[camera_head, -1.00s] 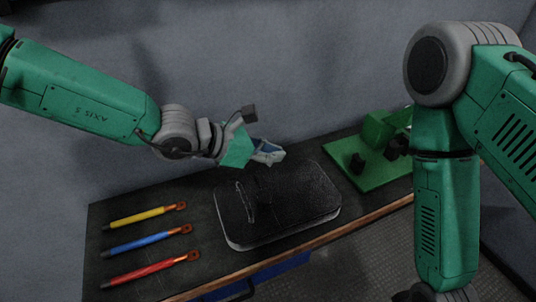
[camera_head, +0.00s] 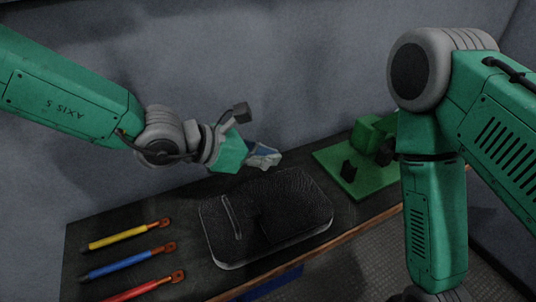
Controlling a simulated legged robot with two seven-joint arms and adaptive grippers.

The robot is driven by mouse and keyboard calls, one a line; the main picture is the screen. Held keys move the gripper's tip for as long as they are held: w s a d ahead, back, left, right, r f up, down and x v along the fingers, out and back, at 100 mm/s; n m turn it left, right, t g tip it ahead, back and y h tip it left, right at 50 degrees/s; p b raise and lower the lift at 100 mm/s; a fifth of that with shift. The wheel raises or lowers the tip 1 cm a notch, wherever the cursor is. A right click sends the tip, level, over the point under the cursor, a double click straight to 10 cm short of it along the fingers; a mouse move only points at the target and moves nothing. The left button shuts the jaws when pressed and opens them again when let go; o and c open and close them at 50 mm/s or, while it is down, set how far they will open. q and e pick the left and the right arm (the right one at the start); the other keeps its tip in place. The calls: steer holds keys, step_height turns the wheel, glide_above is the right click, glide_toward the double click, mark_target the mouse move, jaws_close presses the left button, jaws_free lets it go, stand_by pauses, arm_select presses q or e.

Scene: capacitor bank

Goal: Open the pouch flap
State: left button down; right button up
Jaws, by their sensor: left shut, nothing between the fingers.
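The black pouch (camera_head: 302,222) lies flat on the bench, in the middle of the camera_head view. Its top is dark and textured, with a pale-edged narrow strip on the left part and a darker patch beside it. Whether the flap is raised or flat is hard to tell in the dark. My left gripper (camera_head: 272,158) is just above and behind the pouch's far edge in the picture. Its fingers are shut and empty, and I cannot tell whether they touch the pouch. My right arm comes down at the right, and its gripper is below the frame.
Yellow (camera_head: 118,238), blue (camera_head: 120,263) and red (camera_head: 140,291) handled tools lie left of the pouch. A green board (camera_head: 335,158) with black and green parts stands behind right. The bench's front edge runs close below the pouch. A grey wall is behind.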

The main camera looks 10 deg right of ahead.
arm_select(q)
steer(key=shift+w+a, duration=0.1)
steer(key=shift+a, duration=0.5)
arm_select(e)
steer(key=shift+a+r, duration=0.1)
steer(key=shift+a, duration=0.35)
arm_select(q)
steer(key=shift+d, duration=0.15)
arm_select(e)
steer(key=shift+d, duration=0.1)
arm_select(q)
steer(key=shift+d, duration=0.3)
arm_select(e)
steer(key=shift+d, duration=0.25)
